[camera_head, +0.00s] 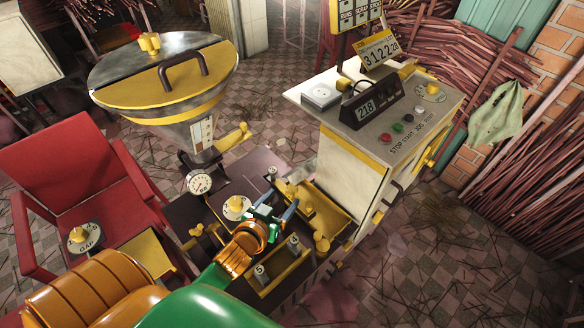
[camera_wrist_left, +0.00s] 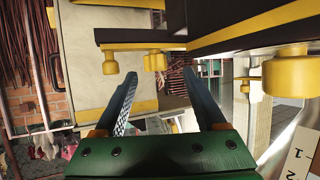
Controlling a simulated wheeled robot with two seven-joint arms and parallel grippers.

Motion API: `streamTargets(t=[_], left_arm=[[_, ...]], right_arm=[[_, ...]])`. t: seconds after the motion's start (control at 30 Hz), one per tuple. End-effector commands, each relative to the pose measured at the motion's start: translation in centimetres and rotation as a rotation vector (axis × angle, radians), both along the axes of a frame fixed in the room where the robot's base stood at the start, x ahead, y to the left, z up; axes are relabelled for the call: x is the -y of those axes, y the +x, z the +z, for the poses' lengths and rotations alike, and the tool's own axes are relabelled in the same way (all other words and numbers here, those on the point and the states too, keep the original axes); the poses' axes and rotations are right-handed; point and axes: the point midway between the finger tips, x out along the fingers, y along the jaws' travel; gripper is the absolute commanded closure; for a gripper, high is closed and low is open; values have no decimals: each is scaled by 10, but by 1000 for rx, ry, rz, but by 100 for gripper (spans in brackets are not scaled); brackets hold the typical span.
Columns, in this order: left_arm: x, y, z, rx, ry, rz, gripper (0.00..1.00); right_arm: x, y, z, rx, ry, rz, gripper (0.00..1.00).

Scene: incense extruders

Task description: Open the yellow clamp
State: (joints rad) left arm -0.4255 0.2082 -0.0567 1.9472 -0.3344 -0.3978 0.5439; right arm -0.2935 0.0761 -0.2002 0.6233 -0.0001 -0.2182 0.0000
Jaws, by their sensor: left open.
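My left gripper (camera_head: 279,208) reaches over the extruder's dark base from the lower left. Its blue-grey fingers (camera_wrist_left: 160,84) stand apart with nothing held between them in the left wrist view. Several yellow knobs or clamps are near it, and I cannot tell for certain which is the yellow clamp. A yellow knob (camera_head: 321,241) stands just right of the gripper. In the left wrist view, one yellow knob (camera_wrist_left: 155,61) is beyond the gap between the fingers, another (camera_wrist_left: 110,64) is beyond the left finger, and a larger one (camera_wrist_left: 288,72) is at the right. My right gripper is not in view.
A yellow-rimmed hopper (camera_head: 165,75) with a pressure gauge (camera_head: 199,183) below stands left of the gripper. A white control cabinet (camera_head: 350,165) stands to the right. A yellow tray (camera_head: 330,213) and a numbered yellow frame (camera_head: 270,283) are close by. A red chair (camera_head: 70,160) is at the left.

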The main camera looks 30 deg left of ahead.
Motion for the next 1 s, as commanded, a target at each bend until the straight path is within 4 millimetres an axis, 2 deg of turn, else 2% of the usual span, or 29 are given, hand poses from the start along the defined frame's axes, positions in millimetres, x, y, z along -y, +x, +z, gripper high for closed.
streamTargets(t=[0.1,0.3,0.47,0.6,0.83,0.87,1.0], left_arm=[[0,10,0,24,-4,-8,28],[-2,42,-14,22,-3,-9,28],[-3,60,-23,20,-3,-8,28],[-3,66,-26,19,-4,-9,28],[-3,67,-26,18,-5,-8,28],[-3,67,-26,18,-5,-8,33],[-3,67,-26,18,-5,-8,71]], right_arm=[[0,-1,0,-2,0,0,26],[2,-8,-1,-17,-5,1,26],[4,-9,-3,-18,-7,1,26],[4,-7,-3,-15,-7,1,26],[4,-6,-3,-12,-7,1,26],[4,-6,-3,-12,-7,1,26],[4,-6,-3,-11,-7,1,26]])
